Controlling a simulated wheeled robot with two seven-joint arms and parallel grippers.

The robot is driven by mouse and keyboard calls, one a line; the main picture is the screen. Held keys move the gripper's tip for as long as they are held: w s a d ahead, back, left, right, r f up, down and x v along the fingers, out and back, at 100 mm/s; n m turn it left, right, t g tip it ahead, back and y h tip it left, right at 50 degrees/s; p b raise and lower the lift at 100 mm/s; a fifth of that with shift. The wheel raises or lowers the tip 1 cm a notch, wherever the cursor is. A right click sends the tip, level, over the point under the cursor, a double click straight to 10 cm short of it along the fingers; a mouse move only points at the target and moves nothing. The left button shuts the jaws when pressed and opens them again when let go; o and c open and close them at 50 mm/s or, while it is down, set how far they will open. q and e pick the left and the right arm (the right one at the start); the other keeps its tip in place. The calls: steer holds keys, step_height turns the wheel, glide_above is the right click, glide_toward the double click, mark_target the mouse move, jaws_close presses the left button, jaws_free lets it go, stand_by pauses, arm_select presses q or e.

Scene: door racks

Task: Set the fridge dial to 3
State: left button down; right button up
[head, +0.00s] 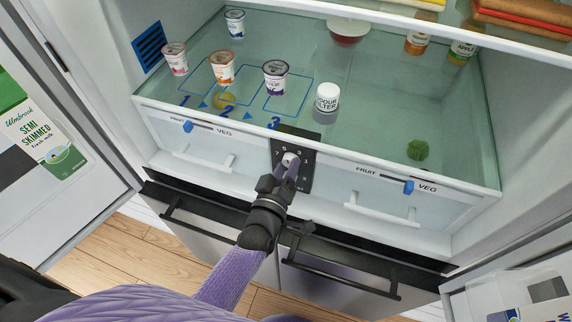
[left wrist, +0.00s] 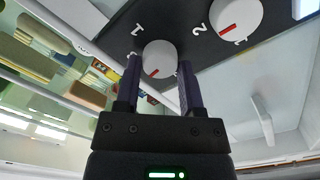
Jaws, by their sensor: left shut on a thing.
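A dark dial panel (head: 306,176) is set in the front edge between the two fridge drawers. In the left wrist view the panel (left wrist: 183,22) carries two round white knobs, each with a red pointer line, and white numbers beside them. My left gripper (head: 289,172) reaches up to the panel, its fingers shut on one white knob (left wrist: 160,58). That knob's red line slants toward the lower left of the wrist picture. The second white knob (left wrist: 236,16) is to the right, free of the fingers. I cannot tell which number either pointer marks. My right gripper is not in view.
Several yoghurt pots, including one with a purple label (head: 275,76), and a white odour filter (head: 326,102) stand on the glass shelf above. A purple-free drawer front (head: 380,205) lies right of the panel. Open doors flank both sides.

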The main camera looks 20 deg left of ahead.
arm_select(q)
steer(key=shift+m+p, duration=0.65)
steer(key=shift+m, duration=3.15)
steer(key=shift+c, duration=1.1)
jaws_free()
steer(key=s+p, duration=0.1)
steer(key=s, duration=0.9)
